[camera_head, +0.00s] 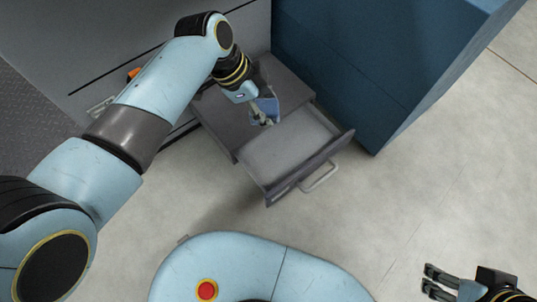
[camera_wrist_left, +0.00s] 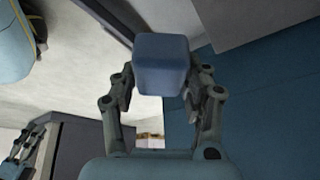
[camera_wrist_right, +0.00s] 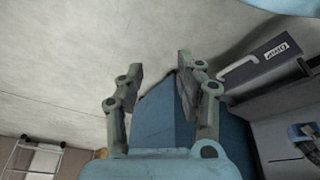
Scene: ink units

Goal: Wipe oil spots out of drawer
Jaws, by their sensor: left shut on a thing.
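The drawer (camera_head: 290,145) is pulled out of a grey cabinet and has a pale inner floor. Its front carries a metal handle (camera_head: 320,178). My left gripper (camera_head: 263,119) is over the drawer's back part, shut on a blue block-like wiper (camera_wrist_left: 162,65), which also shows in the head view (camera_head: 268,104). I cannot tell whether the wiper touches the drawer floor. My right gripper (camera_wrist_right: 158,85) is open and empty, far from the drawer at the head view's lower right (camera_head: 430,283). No oil spots can be made out; my left arm hides part of the drawer.
A tall blue cabinet (camera_head: 365,60) stands close on the drawer's right side. The grey cabinet (camera_head: 85,40) is behind and to the left. The pale floor (camera_head: 440,180) in front and to the right is clear. A white label (camera_wrist_right: 276,51) shows on the drawer front.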

